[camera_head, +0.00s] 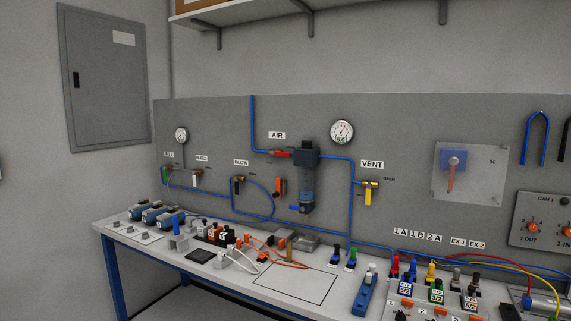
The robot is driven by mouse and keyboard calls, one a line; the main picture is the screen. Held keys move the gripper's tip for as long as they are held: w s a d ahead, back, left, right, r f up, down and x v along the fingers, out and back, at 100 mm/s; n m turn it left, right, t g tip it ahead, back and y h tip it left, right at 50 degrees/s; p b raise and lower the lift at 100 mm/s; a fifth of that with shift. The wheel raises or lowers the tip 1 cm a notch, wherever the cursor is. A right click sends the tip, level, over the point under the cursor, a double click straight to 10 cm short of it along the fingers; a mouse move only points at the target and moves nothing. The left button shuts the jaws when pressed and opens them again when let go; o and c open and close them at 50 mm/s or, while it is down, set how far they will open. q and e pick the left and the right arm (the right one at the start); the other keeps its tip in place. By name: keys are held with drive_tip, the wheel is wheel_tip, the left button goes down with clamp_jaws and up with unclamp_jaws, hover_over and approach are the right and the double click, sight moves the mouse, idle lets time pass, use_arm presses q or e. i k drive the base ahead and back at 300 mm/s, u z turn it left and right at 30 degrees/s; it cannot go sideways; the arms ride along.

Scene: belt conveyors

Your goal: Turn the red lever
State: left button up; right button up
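A red lever (279,154) sits on the blue air line just below the AIR label (277,135), left of the dark filter unit (306,157). It lies roughly level, along the line. Another reddish lever (451,178) hangs straight down from a blue block (453,159) on a light plate at the right of the panel. An orange-red handle (279,187) stands upright left of the filter unit. Neither of my grippers shows in this view, and nothing is seen touching these levers.
A grey bench (236,274) runs along the panel, with blue units (148,213), cables and coloured connectors on it. A yellow lever (368,197) hangs under the VENT label (372,164). A marked rectangle (292,285) on the bench is mostly clear. A shelf (330,12) hangs above.

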sight(272, 153)
drive_tip(key=u, duration=1.6)
drive_tip(key=i, duration=1)
drive_tip(key=z, duration=0.65)
drive_tip(key=i, duration=0.8)
drive_tip(key=z, duration=0.85)
